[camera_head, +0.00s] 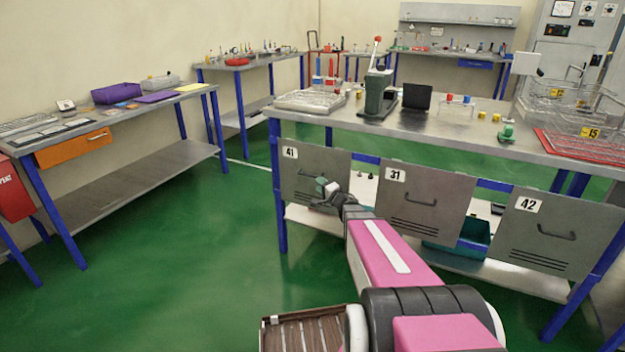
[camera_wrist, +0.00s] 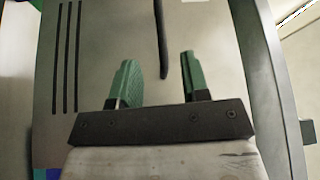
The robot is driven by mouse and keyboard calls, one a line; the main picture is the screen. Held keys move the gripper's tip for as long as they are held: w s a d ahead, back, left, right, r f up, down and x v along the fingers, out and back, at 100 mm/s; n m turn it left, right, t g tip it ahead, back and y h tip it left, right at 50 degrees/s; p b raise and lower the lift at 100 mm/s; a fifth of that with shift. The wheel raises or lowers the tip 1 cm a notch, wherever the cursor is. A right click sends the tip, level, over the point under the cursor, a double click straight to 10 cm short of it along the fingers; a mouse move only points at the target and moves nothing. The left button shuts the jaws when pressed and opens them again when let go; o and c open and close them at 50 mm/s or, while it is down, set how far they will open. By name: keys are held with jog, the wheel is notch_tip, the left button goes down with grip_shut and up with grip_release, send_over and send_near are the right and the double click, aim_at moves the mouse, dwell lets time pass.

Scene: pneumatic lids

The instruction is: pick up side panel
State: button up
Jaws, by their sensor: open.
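Three grey side panels hang on the front of the workbench: panel 41 (camera_head: 332,163) at the left, panel 31 (camera_head: 447,200) in the middle and panel 42 (camera_head: 545,235) at the right. My gripper (camera_head: 327,190) is in front of panel 41 and hides part of its handle. In the wrist view, the panel face (camera_wrist: 115,50) fills most of the picture, with dark slits at its left. My open gripper (camera_wrist: 158,80) has green fingers, one on each side of the dark handle (camera_wrist: 162,40).
The workbench top (camera_head: 440,128) holds a green press (camera_head: 379,95), wire baskets (camera_head: 570,95) and small parts. A teal bin (camera_head: 455,257) sits on the lower shelf behind the panels. Another bench (camera_head: 150,155) stands at the left, with clear green floor between.

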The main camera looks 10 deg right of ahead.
aim_at(312, 176)
jog(key=x, duration=0.7)
jog(key=shift+w+d+r, duration=0.15)
grip_shut()
